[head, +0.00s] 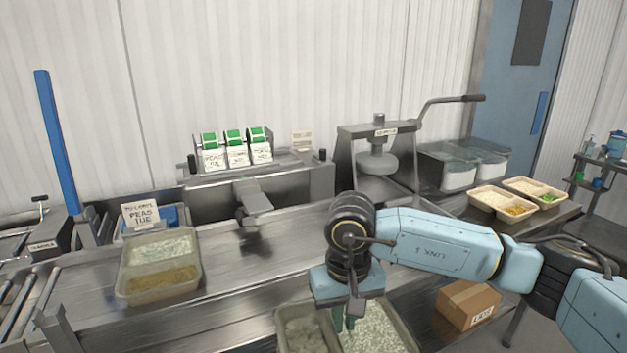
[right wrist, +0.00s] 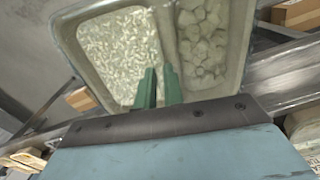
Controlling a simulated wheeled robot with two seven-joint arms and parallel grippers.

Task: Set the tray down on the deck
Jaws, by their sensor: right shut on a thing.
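My right gripper (head: 350,316) is shut on a two-compartment tray (head: 279,333) at the bottom centre of the head view. In the right wrist view the green fingers (right wrist: 160,88) grip the divider of the tray (right wrist: 246,45). One compartment holds white rice-like grains, the other pale chunks. The tray's near end is cut off in the head view. The steel deck (head: 290,245) lies behind it; the tray appears apart from it, near its front edge. My left gripper is not in view.
Another filled tray (head: 120,285) sits at the deck's left. A label dispenser (head: 240,165) and a lever press (head: 378,160) stand at the back. Two filled trays (head: 480,203) (head: 545,202) are at the right. A cardboard box (head: 470,303) is low at right. The deck's middle is bare.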

